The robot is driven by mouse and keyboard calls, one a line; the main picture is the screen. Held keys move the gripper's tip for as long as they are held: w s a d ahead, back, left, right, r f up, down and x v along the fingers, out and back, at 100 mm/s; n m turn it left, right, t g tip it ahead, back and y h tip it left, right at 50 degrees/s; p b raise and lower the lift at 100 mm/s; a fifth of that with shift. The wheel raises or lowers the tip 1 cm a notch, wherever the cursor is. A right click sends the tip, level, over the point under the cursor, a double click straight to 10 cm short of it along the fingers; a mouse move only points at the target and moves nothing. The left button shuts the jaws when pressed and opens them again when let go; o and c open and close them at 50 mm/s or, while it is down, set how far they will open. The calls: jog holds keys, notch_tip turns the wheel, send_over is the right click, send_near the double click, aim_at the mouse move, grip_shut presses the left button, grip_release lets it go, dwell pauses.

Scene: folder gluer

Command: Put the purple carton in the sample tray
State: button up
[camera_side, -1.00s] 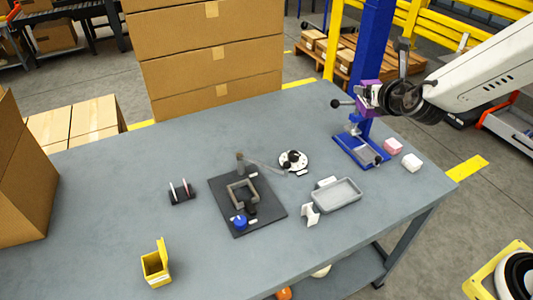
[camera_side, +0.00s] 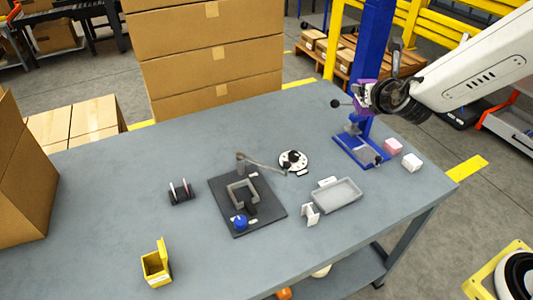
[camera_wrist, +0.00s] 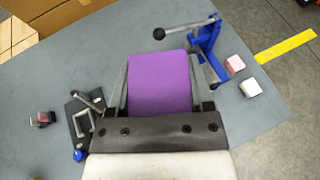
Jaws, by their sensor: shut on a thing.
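My gripper (camera_wrist: 158,85) is shut on the purple carton (camera_wrist: 160,82), which fills the space between its two fingers in the wrist view. In the side view the purple carton (camera_side: 366,97) shows only in part at the end of my arm, raised above the table in front of the blue press column. The sample tray is probably the shallow grey tray (camera_side: 353,191) on the right part of the table. It looks empty, with a small white card behind it and a white stand at its left end. The tray is hidden in the wrist view.
A blue lever press (camera_side: 362,152) stands behind the tray. A pink carton (camera_side: 393,146) and a white carton (camera_side: 411,162) lie to its right. A black plate fixture (camera_side: 247,202), a round dial (camera_side: 293,161), a small rack (camera_side: 181,192) and a yellow box (camera_side: 156,267) stand leftward.

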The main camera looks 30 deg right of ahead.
jog(key=shift+w+f, duration=0.25)
jog(key=shift+w, duration=0.15)
notch_tip(320, 180, down, 7)
jog(key=w+m+g+h, duration=0.3)
jog(key=m+g+h, duration=0.2)
jog(key=m+h, duration=0.1)
jog(key=s+a+f+m+g+h, duration=0.1)
jog(key=s+f+m+g, duration=0.2)
jog(key=f, duration=0.3)
jog(key=s+a+f+m+g+h, duration=0.1)
jog(key=s+a+f+m+g, duration=0.1)
jog(key=f, duration=0.4)
jog(key=s+m+g, duration=0.1)
jog(key=m+g, duration=0.1)
jog(key=shift+s+a+f+m, duration=0.2)
jog(key=shift+f+m, duration=0.1)
jog(key=shift+f, duration=0.25)
jog(key=shift+f, duration=3.15)
jog(key=shift+f, duration=0.6)
